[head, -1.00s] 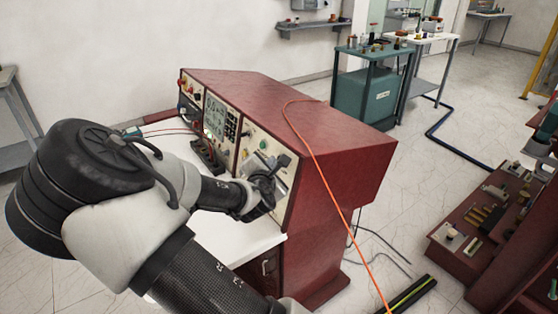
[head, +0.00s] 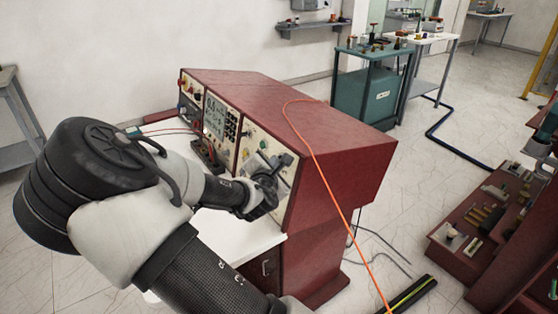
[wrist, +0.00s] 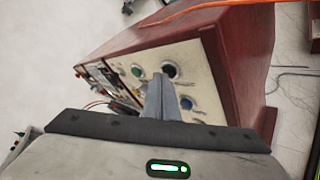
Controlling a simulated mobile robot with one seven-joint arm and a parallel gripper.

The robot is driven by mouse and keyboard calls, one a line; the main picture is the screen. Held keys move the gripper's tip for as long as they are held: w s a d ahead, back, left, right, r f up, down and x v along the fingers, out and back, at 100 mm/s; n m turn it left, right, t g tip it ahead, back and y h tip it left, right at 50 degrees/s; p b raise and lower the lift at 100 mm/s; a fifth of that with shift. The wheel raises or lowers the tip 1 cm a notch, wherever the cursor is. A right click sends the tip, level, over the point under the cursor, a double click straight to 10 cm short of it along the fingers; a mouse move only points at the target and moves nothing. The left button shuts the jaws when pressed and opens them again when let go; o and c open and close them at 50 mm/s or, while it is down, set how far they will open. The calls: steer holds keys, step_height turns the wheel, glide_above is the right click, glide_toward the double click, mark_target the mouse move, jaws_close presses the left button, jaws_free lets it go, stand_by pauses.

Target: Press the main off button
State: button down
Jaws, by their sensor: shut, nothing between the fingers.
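The red console (head: 330,135) has a cream control panel (head: 250,147) on its front. In the wrist view the panel (wrist: 205,75) carries a green button (wrist: 137,71), a dark round button (wrist: 170,70) and a blue button (wrist: 187,103). I cannot read which one is the main off button. My gripper (head: 282,163) is shut and empty in front of the right-hand panel. In the wrist view its fingers (wrist: 160,84) appear just below and between the green and dark buttons. I cannot tell whether the tips touch the panel. The gripper hides part of the panel in the head view.
A white worktop (head: 235,232) lies below the panel. Meters and a display (head: 214,115) sit to the left. An orange cable (head: 318,165) hangs over the console's top and side.

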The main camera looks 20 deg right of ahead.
stand_by(0.5)
steer(key=shift+s+a+r+p, duration=0.2)
steer(key=shift+s+a+p, duration=0.1)
steer(key=shift+a+p, duration=0.3)
steer(key=shift+a, duration=0.2)
steer(key=a, duration=0.1)
steer(key=s+a+p, duration=0.1)
steer(key=a, duration=0.1)
steer(key=a+r+p, duration=0.1)
steer(key=shift+s+a+r, duration=0.1)
steer(key=shift+s+a, duration=0.1)
steer(key=shift+s, duration=0.05)
steer(key=c, duration=2.5)
jaws_free()
